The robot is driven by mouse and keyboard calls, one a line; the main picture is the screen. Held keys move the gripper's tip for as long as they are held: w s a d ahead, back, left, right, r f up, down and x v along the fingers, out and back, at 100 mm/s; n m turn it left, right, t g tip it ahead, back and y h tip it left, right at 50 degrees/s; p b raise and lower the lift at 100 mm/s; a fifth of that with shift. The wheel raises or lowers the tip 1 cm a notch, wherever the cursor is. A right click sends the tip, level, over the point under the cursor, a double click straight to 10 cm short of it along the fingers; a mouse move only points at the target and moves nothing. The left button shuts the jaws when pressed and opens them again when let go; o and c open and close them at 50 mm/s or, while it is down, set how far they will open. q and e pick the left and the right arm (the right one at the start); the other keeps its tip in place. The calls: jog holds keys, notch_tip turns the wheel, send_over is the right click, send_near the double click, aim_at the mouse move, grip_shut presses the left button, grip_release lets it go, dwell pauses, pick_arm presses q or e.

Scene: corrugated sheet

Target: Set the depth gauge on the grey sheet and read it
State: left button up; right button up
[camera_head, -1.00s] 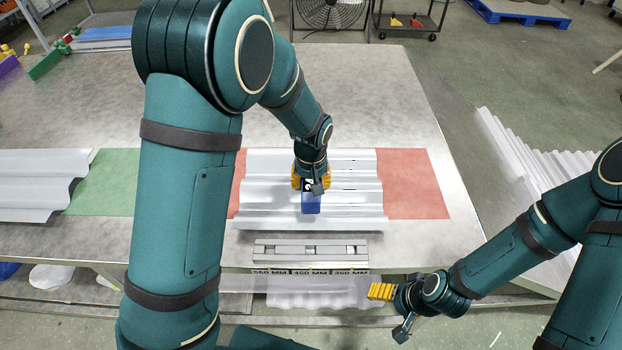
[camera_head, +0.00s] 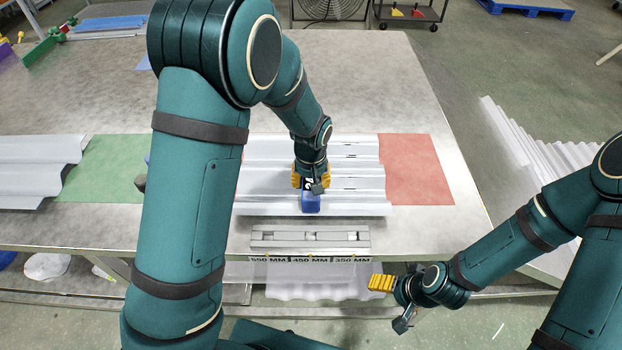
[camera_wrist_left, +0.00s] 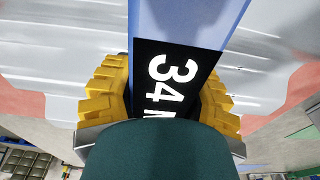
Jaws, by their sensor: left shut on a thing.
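My left gripper (camera_head: 311,180) is shut on the blue depth gauge (camera_head: 311,203), over the front part of the pale grey corrugated sheet (camera_head: 270,178) in the middle of the table. In the left wrist view the gauge's blue body (camera_wrist_left: 188,20) stands between the yellow fingers. Its black display (camera_wrist_left: 172,85) shows a white "34" and part of an "M"; the rest is hidden by the dark green housing. I cannot tell whether the gauge's foot touches the sheet. My right gripper (camera_head: 381,283) hangs in front of the table, away from the sheet; its finger opening cannot be made out.
A red area (camera_head: 415,170) lies right of the sheet and a green area (camera_head: 105,168) left. Another corrugated sheet (camera_head: 35,170) lies at far left. A metal rack (camera_head: 310,238) with length labels is at the table's front edge.

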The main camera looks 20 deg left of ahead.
pick_arm(q)
jog(key=shift+f, duration=0.2)
jog(key=o, duration=1.3)
jog(key=r, duration=0.4)
jog(key=s+r, duration=0.1)
jog(key=r, duration=0.7)
jog(key=shift+s+d, duration=0.2)
jog(key=shift+s+f, duration=0.1)
